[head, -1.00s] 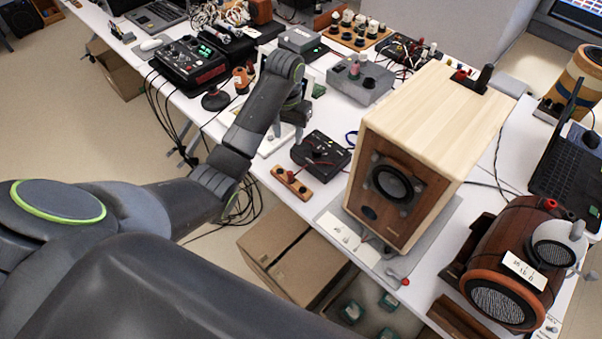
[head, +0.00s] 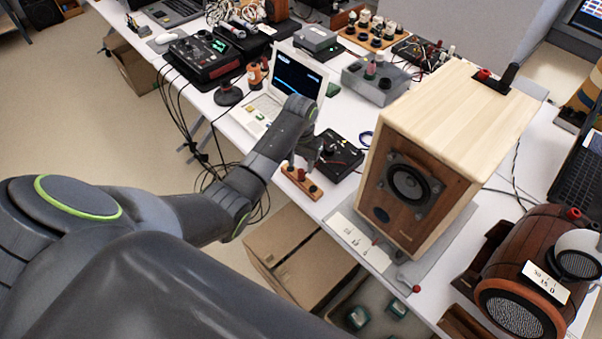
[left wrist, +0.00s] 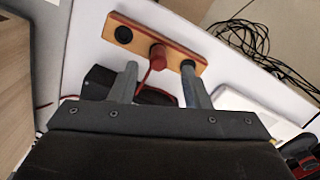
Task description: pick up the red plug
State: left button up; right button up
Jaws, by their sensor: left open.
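The red plug (left wrist: 157,54) stands in the middle of a small wooden strip (left wrist: 125,18) with black sockets, and a red cable runs from it. In the left wrist view my left gripper (left wrist: 160,68) is open, with one finger on each side of the plug's cable, close to the plug. No grip on the plug shows. In the head view the left gripper (head: 304,160) hangs just over the wooden strip (head: 313,190), near the table's front edge. The plug is small there and partly hidden by the fingers. My right gripper is not in view.
A black box (head: 345,158) with a knob sits right behind the strip. A large wooden speaker (head: 450,130) stands to the right. A white laptop (head: 300,78) is behind the arm. Cardboard boxes (head: 290,255) lie below the table edge.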

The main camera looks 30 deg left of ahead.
aim_at(301, 170)
pick_arm(q)
notch_tip(301, 170, down, 4)
jog(key=shift+s+d, duration=0.1)
jog(key=shift+s, duration=0.05)
grip_shut()
dwell(0.3)
